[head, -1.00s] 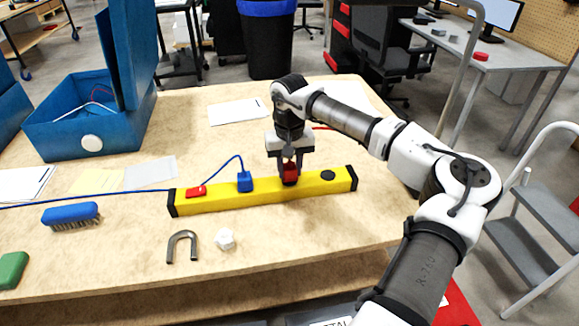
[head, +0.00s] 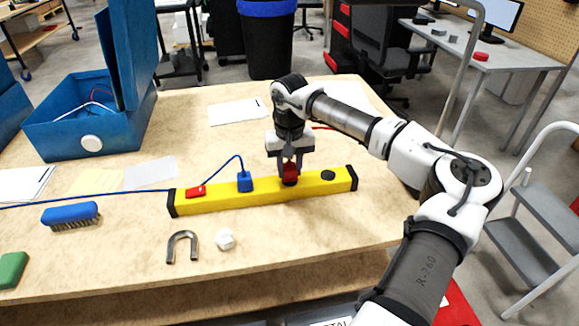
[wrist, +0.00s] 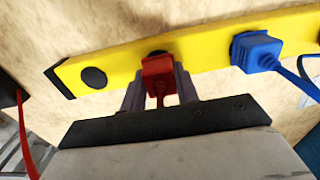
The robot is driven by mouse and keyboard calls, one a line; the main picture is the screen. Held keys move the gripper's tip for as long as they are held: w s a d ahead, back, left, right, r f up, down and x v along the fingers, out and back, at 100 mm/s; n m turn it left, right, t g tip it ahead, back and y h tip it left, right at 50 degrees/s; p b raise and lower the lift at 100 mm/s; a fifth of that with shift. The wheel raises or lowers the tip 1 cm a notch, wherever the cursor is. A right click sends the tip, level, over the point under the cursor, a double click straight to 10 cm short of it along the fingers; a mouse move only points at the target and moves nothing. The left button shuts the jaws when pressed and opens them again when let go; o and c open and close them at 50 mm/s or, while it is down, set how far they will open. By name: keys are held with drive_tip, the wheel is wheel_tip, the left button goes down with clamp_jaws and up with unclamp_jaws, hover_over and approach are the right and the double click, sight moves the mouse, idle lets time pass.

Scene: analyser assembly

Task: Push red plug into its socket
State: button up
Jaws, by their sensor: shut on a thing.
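A yellow power strip (head: 222,200) with black end caps lies across the table. My gripper (head: 290,172) is above its right half, pointing down. It is shut on the red plug (head: 290,170). In the wrist view the red plug (wrist: 158,78) sits between the two grey fingers, over a dark round socket on the strip (wrist: 200,50). The plug's lower end is at the socket; the fingers and plug body hide how deep it sits. The plug's red cord (wrist: 160,101) runs back toward the gripper.
A blue plug (head: 245,181) stands in the strip left of my gripper, beside a red switch (head: 196,191). An empty round socket (head: 328,175) is to the right. A metal U-shaped piece (head: 181,246), a white lump (head: 225,239) and a blue brush (head: 71,215) lie in front.

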drive_tip(key=shift+f+b, duration=0.4)
drive_tip(key=shift+f, duration=0.2)
drive_tip(key=o, duration=1)
drive_tip(key=shift+r, duration=0.1)
wheel_tip(320, 180, up, 14)
drive_tip(key=shift+f+b, duration=0.2)
drive_tip(key=shift+b, duration=0.55)
